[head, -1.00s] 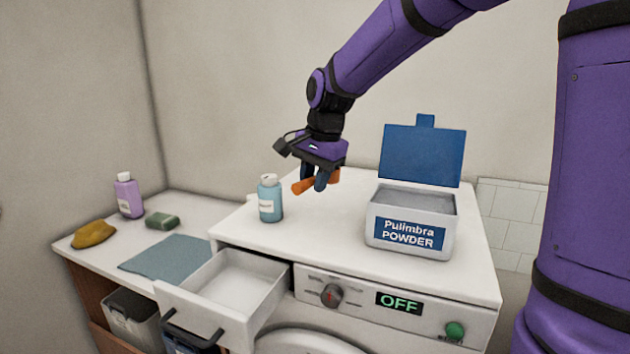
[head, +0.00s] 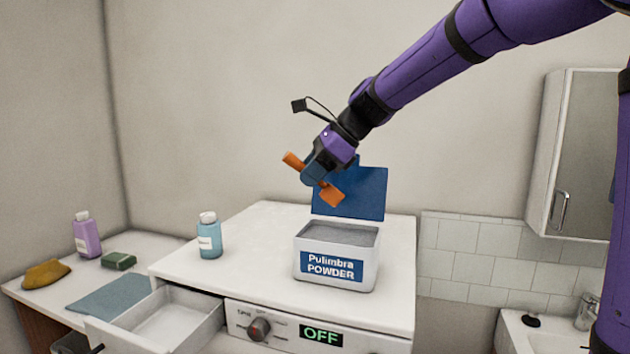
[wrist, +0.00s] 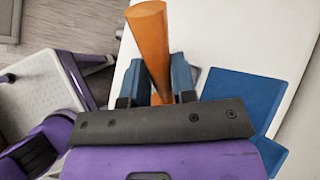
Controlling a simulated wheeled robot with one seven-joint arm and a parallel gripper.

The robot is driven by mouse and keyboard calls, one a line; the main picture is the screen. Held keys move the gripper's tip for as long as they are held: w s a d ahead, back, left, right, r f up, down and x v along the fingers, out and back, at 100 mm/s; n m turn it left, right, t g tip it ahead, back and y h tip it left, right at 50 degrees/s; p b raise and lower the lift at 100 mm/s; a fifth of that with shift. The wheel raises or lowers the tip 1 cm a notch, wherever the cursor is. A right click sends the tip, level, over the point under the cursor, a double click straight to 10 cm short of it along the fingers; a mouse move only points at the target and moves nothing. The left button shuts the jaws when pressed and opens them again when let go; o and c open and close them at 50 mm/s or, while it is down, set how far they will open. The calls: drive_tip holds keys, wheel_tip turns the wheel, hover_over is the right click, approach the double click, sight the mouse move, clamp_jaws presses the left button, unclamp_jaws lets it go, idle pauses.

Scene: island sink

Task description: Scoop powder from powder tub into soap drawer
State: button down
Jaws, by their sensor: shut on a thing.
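My gripper (head: 316,176) is shut on an orange scoop (head: 331,194) and holds it tilted above the powder tub. The scoop's handle points up and left, its head down and right. The orange handle also shows between the fingers in the wrist view (wrist: 150,45). The white powder tub (head: 334,284), labelled "Pulimbra POWDER", stands on the washing machine with its blue lid (head: 365,195) open behind it. Grey powder (head: 340,234) lies inside. The soap drawer (head: 160,320) is pulled out at lower left, and the part of its inside that shows looks empty.
A teal bottle (head: 209,240) stands left on the machine top (head: 260,250). A purple bottle (head: 87,238), green sponge (head: 119,260), yellow cloth (head: 46,274) and blue-grey cloth (head: 110,296) lie on the left counter. A wall cabinet (head: 580,150) and sink are at right.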

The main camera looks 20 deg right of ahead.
sight(325, 198)
drive_tip(key=shift+d+f, duration=0.1)
drive_tip(key=shift+s+d+f+y, duration=0.1)
drive_tip(key=shift+d+f+y, duration=0.35)
drive_tip(key=shift+f, duration=0.6)
drive_tip(key=shift+w+d+f+y, duration=0.1)
drive_tip(key=shift+d+f+y, duration=0.15)
drive_tip(key=shift+f+y, duration=0.6)
drive_tip(key=shift+s+d+f+y, duration=0.1)
drive_tip(key=shift+d+f+y, duration=0.3)
drive_tip(key=shift+f, duration=1.1)
wheel_tip(325, 198, down, 5)
drive_tip(key=h, duration=0.5)
drive_tip(key=shift+h, duration=0.6)
wheel_tip(325, 198, up, 5)
drive_tip(key=shift+a+f, duration=0.1)
drive_tip(key=shift+f, duration=0.05)
drive_tip(key=shift+w+a+r+n+g+h, duration=0.1)
drive_tip(key=shift+a+r+n+g+h, duration=0.05)
drive_tip(key=shift+a+r+h, duration=0.65)
drive_tip(key=shift+w+a+r+n+g+h, duration=0.1)
drive_tip(key=shift+a+r+n+g+h, duration=0.1)
drive_tip(key=shift+a+r+h, duration=0.55)
drive_tip(key=shift+a+r+n+g+h, duration=0.15)
drive_tip(key=shift+a+r+h, duration=0.25)
drive_tip(key=shift+r+h, duration=0.7)
